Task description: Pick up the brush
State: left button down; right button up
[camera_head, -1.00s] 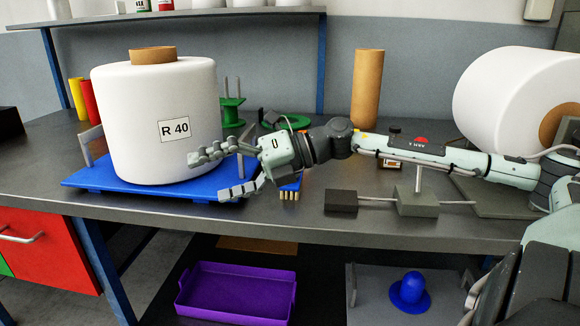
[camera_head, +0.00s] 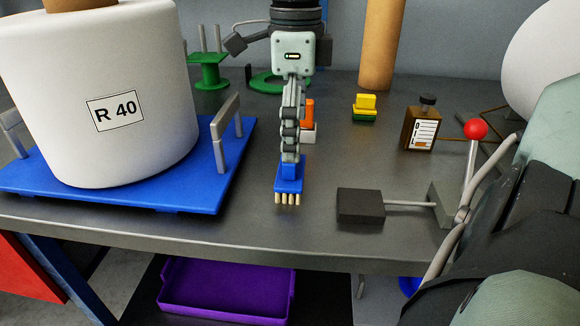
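The brush (camera_head: 289,186) is a small blue block with a row of pale bristles pointing toward the front edge of the grey table. My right gripper (camera_head: 290,157) points straight down at it from above. Its fingers are seen edge-on, one in front of the other, and their tips overlap the upper part of the blue block. They hide part of the brush. I cannot tell whether the fingers are closed around it or only beside it. My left gripper is not in view.
A large white bobbin (camera_head: 95,95) marked R 40 stands on a blue pallet (camera_head: 215,185) at left. A dark block with a rod (camera_head: 361,205), a red-knobbed lever (camera_head: 475,130), a brown bottle (camera_head: 422,127) and a yellow-green block (camera_head: 365,107) are at right. A purple bin (camera_head: 225,290) is below.

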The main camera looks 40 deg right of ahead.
aim_at(292, 165)
jog(key=f, duration=0.5)
jog(key=shift+a+f, duration=0.2)
jog(key=shift+f, duration=0.5)
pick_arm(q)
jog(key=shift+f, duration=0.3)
pick_arm(e)
jog(key=shift+w, duration=0.1)
jog(key=shift+c, duration=1.3)
jog(key=c, duration=0.8)
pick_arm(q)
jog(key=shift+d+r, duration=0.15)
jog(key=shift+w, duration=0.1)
pick_arm(e)
jog(key=shift+r, duration=0.15)
